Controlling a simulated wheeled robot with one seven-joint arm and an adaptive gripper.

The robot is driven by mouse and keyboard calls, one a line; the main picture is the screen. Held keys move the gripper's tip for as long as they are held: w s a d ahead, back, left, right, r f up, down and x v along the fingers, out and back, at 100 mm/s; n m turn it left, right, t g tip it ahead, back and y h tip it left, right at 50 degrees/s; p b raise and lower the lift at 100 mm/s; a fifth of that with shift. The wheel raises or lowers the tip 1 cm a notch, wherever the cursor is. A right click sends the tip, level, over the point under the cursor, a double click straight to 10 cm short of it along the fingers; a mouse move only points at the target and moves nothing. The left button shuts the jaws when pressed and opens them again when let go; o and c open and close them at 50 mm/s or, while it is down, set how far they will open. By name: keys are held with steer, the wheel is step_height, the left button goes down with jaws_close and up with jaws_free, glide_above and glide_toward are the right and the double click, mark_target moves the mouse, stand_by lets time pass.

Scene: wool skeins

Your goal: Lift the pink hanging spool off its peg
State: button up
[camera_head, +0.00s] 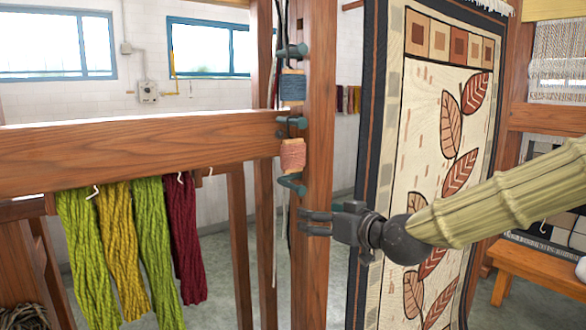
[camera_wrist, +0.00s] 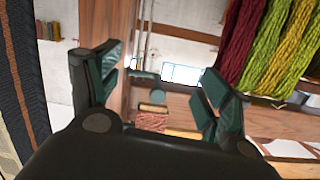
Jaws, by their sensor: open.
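The pink spool (camera_head: 293,155) hangs on the wooden post, below a blue spool (camera_head: 292,88), with dark green pegs above and below it. My gripper (camera_head: 303,222) is open and empty in the head view, below the pink spool and apart from it, near the post. In the wrist view my gripper (camera_wrist: 160,92) has its two fingers spread wide. The pink spool (camera_wrist: 152,120) shows there between the fingers, its lower part hidden by the gripper body. I cannot tell from these views how far the spool is from the fingertips.
The wooden post (camera_head: 312,265) and a wide crossbeam (camera_head: 140,152) stand close to my gripper. Green, yellow and dark red wool skeins (camera_head: 118,235) hang from hooks under the beam. A leaf-patterned rug (camera_head: 430,130) hangs behind my arm. A wooden bench (camera_head: 540,268) stands at right.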

steer(key=n+t+y, duration=0.1)
steer(key=n, duration=0.1)
glide_toward(296, 156)
steer(key=shift+p+x, duration=1)
steer(key=shift+x, duration=1.6)
steer(key=p+x, duration=0.3)
steer(key=x, duration=0.1)
steer(key=shift+w+r, duration=0.1)
steer(key=shift+w+a, duration=0.4)
steer(key=c, duration=1.1)
